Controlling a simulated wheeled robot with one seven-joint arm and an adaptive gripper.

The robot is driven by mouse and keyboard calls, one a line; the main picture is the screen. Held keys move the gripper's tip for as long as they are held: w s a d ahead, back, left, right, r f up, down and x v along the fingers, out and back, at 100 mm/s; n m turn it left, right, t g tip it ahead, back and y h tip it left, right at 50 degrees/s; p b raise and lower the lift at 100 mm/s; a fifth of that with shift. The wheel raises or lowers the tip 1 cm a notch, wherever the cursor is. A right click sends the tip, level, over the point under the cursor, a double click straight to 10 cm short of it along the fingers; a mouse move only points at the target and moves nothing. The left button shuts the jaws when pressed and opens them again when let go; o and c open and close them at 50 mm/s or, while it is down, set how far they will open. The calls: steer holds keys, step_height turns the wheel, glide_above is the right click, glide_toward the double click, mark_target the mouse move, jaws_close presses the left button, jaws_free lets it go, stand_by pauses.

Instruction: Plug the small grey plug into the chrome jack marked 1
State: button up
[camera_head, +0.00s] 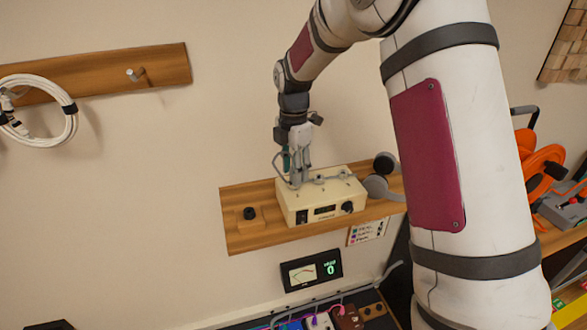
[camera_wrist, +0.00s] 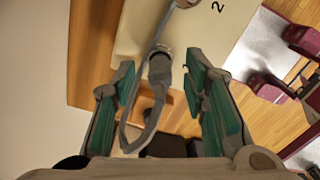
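The cream amp box (camera_head: 322,203) sits on a wooden shelf, with jacks along its top. My gripper (camera_head: 297,165) points down over the box's left end. In the wrist view, its teal-padded fingers (camera_wrist: 164,85) are spread, with a visible gap on each side of the small grey plug (camera_wrist: 160,68). The plug's tip end is at a chrome jack (camera_wrist: 160,50) on the box (camera_wrist: 145,25) and looks seated in it; the depth cannot be told. A grey cable (camera_wrist: 132,136) loops from the plug's back end. A "2" is printed farther along the box; no "1" is readable.
Grey headphones (camera_head: 376,187) are at the box's right. A small wooden block with a black knob (camera_head: 249,213) is on the shelf (camera_head: 240,237) at left. A meter (camera_head: 311,270) is below. A coiled white cable (camera_head: 70,125) hangs at far left. The wall is close behind.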

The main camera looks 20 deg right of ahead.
steer(key=shift+r, duration=0.15)
step_height(320, 180, up, 12)
stand_by(0.5)
stand_by(0.3)
steer(key=s+r+m+t, duration=0.1)
steer(key=s+r+m, duration=0.35)
steer(key=s, duration=0.25)
steer(key=s+r+m+t, duration=0.2)
steer(key=s+r+m, duration=0.25)
steer(key=s, duration=0.25)
steer(key=s+f+m+t, duration=0.2)
steer(key=s+f+m, duration=0.1)
steer(key=s+m, duration=1)
steer(key=s, duration=0.5)
steer(key=shift+f+t, duration=0.2)
steer(key=shift+t, duration=0.1)
